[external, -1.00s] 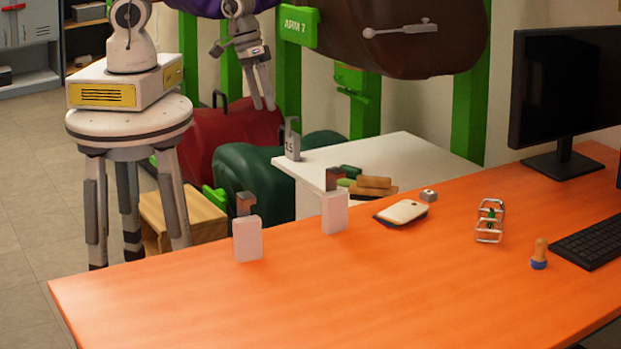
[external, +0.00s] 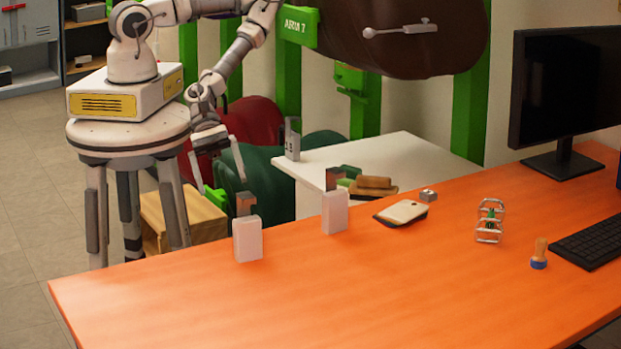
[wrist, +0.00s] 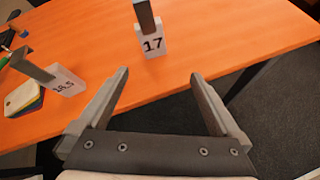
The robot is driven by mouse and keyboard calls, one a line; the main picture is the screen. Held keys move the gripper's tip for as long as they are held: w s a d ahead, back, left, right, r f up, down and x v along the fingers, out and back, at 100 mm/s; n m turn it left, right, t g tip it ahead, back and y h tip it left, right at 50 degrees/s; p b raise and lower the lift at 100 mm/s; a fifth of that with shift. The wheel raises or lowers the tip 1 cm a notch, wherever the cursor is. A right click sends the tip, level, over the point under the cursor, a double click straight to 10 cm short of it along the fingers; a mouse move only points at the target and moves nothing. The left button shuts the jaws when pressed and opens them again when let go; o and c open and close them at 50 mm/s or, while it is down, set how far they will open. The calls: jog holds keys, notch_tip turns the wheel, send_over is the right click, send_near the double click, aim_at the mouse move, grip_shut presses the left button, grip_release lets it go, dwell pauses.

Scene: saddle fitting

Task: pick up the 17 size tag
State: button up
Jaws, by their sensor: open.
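The 17 size tag (wrist: 152,43) is a white block with a grey upright piece on top, standing on the orange desk. In the wrist view it is beyond my fingertips and between their lines, apart from both. In the external view it is the nearer left white tag (external: 247,239), its number not readable there. My gripper (wrist: 159,75) is open and empty. In the external view my gripper (external: 222,182) hangs fingers down behind the desk's far edge, to the upper left of the tag.
A second white tag (wrist: 68,83), seemingly 18.5, stands to the left in the wrist view; it also shows in the external view (external: 334,212). Beyond it lies a cream pad (external: 402,212). A grey tag (external: 292,142) stands on the white table (external: 400,150). The desk's front left is clear.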

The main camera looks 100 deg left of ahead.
aim_at(237, 220)
jog(key=w+d+n+b, duration=0.1)
jog(key=w+d+b, duration=0.1)
jog(key=w+d+f+n+t+b, duration=0.1)
jog(key=d+n+b, duration=0.1)
jog(key=d+b, duration=0.1)
jog(key=w+d+n+t+b, duration=0.1)
jog(key=w+d+b, duration=0.1)
jog(key=b, duration=0.1)
jog(key=shift+w+d+f+n+h, duration=0.3)
jog(key=shift+f, duration=0.1)
jog(key=b, duration=0.2)
jog(key=w+b, duration=0.1)
jog(key=b, duration=0.2)
jog(key=shift+w+d+f+t+b, duration=0.1)
jog(key=shift+w+d+t+b, duration=0.1)
jog(key=shift+d+t+b, duration=0.1)
jog(key=b, duration=0.3)
jog(key=shift+d+f+b, duration=0.15)
jog(key=shift+d+b, duration=0.1)
jog(key=shift+b, duration=0.1)
jog(key=shift+s+d+f+b, duration=0.15)
jog(key=shift+d+b, duration=0.1)
jog(key=shift+b, duration=1)
